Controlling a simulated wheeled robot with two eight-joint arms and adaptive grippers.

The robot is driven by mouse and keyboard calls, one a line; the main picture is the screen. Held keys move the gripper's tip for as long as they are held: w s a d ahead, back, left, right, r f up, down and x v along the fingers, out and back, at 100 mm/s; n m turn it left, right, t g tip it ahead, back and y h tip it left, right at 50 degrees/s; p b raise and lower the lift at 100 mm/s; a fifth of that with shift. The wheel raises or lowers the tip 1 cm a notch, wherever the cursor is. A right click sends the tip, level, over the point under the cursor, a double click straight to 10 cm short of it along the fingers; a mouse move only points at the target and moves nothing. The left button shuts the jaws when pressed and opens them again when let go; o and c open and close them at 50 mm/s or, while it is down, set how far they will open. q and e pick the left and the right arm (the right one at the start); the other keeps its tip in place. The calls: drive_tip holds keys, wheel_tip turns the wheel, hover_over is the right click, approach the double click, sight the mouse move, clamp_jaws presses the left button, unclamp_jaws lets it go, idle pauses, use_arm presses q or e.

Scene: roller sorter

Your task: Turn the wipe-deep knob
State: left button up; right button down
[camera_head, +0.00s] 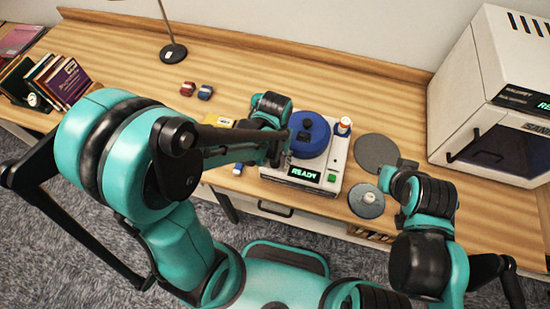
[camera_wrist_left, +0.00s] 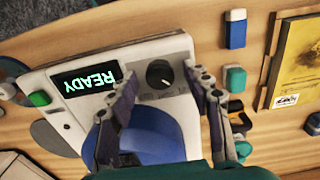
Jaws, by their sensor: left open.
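A white sorter machine (camera_head: 318,189) stands on the wooden desk with a blue round drum (camera_head: 310,136) on top and a lit READY display (camera_head: 304,172). In the head view the left gripper and arm hide the knob. My right gripper (camera_head: 388,178) is over the machine's right side of the desk.
Grey discs (camera_head: 375,152) lie near my right gripper. A white oven-like box stands far right.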

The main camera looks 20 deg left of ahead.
use_arm(q)
clamp_jaws()
drive_tip(key=shift+m, duration=0.4)
drive_tip(key=m+b, duration=0.1)
drive_tip(key=m, duration=0.2)
drive_tip(key=shift+m, duration=0.3)
drive_tip(key=m, duration=0.4)
drive_tip(key=shift+m, duration=0.3)
unclamp_jaws()
